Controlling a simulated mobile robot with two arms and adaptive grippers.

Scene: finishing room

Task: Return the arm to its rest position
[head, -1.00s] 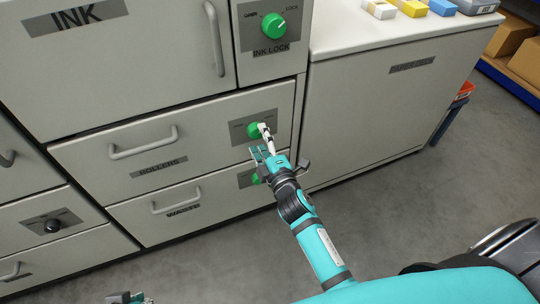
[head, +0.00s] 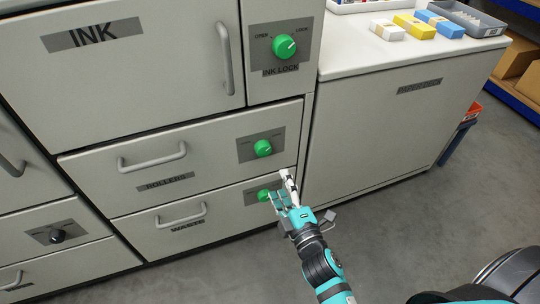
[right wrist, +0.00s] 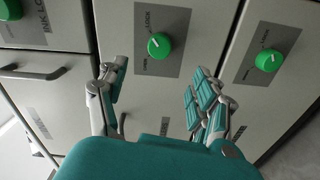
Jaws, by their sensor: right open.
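My right gripper (head: 284,190) is open and empty in the head view, in front of the right end of the WASTE drawer. Its fingers also show spread apart in the right wrist view (right wrist: 158,100), with nothing between the tips. The green knob of the ROLLERS drawer (head: 263,148) is clear of the gripper; it also shows beyond the fingers in the right wrist view (right wrist: 159,46). The green knob of the WASTE drawer (head: 264,195) is close beside the fingertips in the head view. Whether they touch cannot be told there. My left gripper is not in view.
The INK LOCK knob (head: 284,46) is above on the cabinet. A pale cabinet (head: 400,130) stands right, with small boxes (head: 412,26) and a grey tray (head: 470,18) on top. Drawer handles (head: 152,158) stick out. Grey floor (head: 400,220) lies open at lower right.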

